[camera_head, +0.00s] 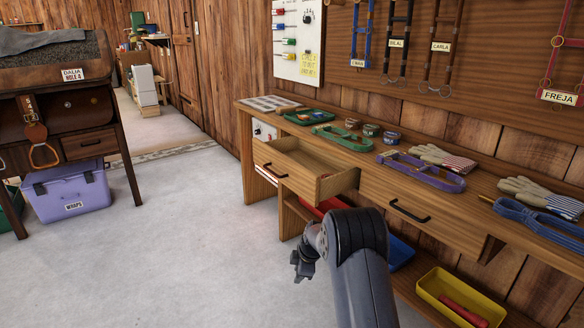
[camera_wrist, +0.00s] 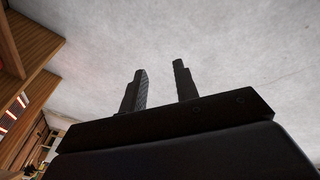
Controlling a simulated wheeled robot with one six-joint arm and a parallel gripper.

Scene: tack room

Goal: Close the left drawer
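The left drawer (camera_head: 302,172) is in the wooden workbench along the right wall. It is pulled out, with a dark handle (camera_head: 269,172) on its front, and looks empty where I can see inside. The right drawer (camera_head: 408,208) in the same bench is shut or nearly so. My gripper (camera_head: 304,262) is in front of the bench, lower than the open drawer in the picture and apart from it. In the wrist view my gripper's two fingers (camera_wrist: 160,85) stand apart with nothing between them, over the pale floor.
The bench top (camera_head: 352,160) holds a green tray (camera_head: 308,117), halters, tins and gloves. A yellow bin (camera_head: 459,297) sits on the lower shelf. A purple box (camera_head: 70,192) and a saddle stand are at left. The floor (camera_head: 190,245) between is clear.

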